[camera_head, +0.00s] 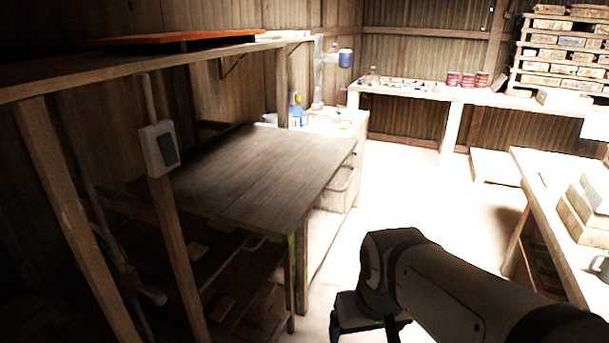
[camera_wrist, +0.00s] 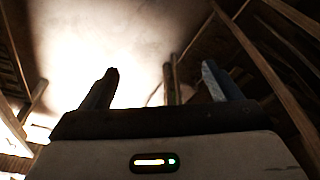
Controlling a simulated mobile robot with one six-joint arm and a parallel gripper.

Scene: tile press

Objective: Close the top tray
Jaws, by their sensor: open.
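My gripper (camera_wrist: 160,82) is open, with its two fingers wide apart and nothing seen between them in the wrist view. In the head view my gripper (camera_head: 368,330) hangs low at the bottom centre, cut off by the frame edge, to the right of a wooden frame. A wide dark wooden panel (camera_head: 262,172) lies flat in this frame at mid height, apart from my gripper. I cannot tell whether it is the top tray or a fixed worktop. Lower boards (camera_head: 220,290) lie in shadow beneath it.
A high shelf (camera_head: 130,68) carries an orange-red board (camera_head: 185,38). Wooden posts (camera_head: 180,255) and a switch box (camera_head: 159,148) stand at the left. A drawer cabinet (camera_head: 342,183) stands behind the panel. A workbench (camera_head: 540,190) is at right. The floor between (camera_head: 420,200) is clear.

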